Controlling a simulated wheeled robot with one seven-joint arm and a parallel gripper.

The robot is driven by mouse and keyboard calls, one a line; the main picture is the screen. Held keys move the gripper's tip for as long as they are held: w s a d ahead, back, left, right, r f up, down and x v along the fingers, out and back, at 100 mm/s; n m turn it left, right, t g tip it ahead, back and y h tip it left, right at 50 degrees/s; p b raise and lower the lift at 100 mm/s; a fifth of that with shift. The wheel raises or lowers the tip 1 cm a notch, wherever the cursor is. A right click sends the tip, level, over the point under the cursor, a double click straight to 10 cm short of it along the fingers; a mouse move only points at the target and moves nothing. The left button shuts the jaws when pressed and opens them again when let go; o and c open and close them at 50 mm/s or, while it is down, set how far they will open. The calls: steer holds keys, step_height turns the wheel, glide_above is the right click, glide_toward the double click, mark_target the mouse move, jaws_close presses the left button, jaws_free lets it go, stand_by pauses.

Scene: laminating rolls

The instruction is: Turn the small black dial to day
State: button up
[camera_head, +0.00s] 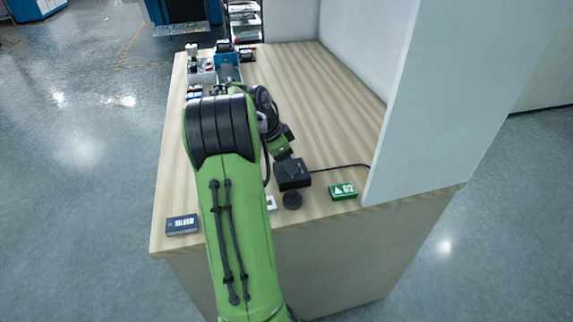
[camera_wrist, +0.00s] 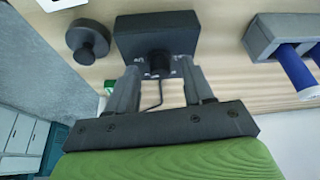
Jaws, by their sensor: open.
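A black box (camera_head: 293,174) sits on the wooden table with a cable running from it. In the wrist view the box (camera_wrist: 150,30) carries a small black dial (camera_wrist: 159,63) on its near face, with tiny white markings around it that are too small to read. My gripper (camera_wrist: 163,77) is open, with one finger on each side of the dial. I cannot tell whether the fingers touch it. In the head view the fingertips are not clear behind my wrist, close to the box.
A separate round black knob (camera_head: 292,201) stands near the front edge; it also shows in the wrist view (camera_wrist: 88,42). A green box (camera_head: 343,191) lies right, by a white wall panel (camera_head: 425,100). A grey holder with blue rolls (camera_wrist: 298,68) is at the wrist view's right.

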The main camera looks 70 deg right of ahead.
steer(key=shift+f, duration=0.1)
jaws_close()
stand_by(0.4)
steer(key=n, duration=0.1)
steer(key=n+b, duration=0.1)
steer(key=n, duration=0.1)
steer(key=n+t+h+b, duration=0.1)
steer(key=shift+s, duration=0.25)
steer(key=n+t, duration=0.1)
steer(key=n, duration=0.2)
steer(key=n+t+b, duration=0.1)
steer(key=n, duration=0.1)
steer(key=shift+s+a+n+h+b, duration=0.1)
steer(key=shift+s+n+h+b, duration=0.1)
steer(key=shift+n+h+b, duration=0.15)
steer(key=n+t, duration=0.1)
steer(key=n, duration=0.1)
steer(key=n+t, duration=0.1)
steer(key=n, duration=0.1)
steer(key=shift+s+n+p, duration=0.2)
steer(key=shift+n+p, duration=0.15)
steer(key=n+p, duration=0.1)
steer(key=n, duration=0.1)
steer(key=n+t+y+p, duration=0.1)
steer(key=n, duration=0.2)
steer(key=shift+s+t+y, duration=0.15)
steer(key=shift+t+y, duration=0.1)
steer(key=shift+t, duration=0.05)
steer(key=shift+n, duration=0.3)
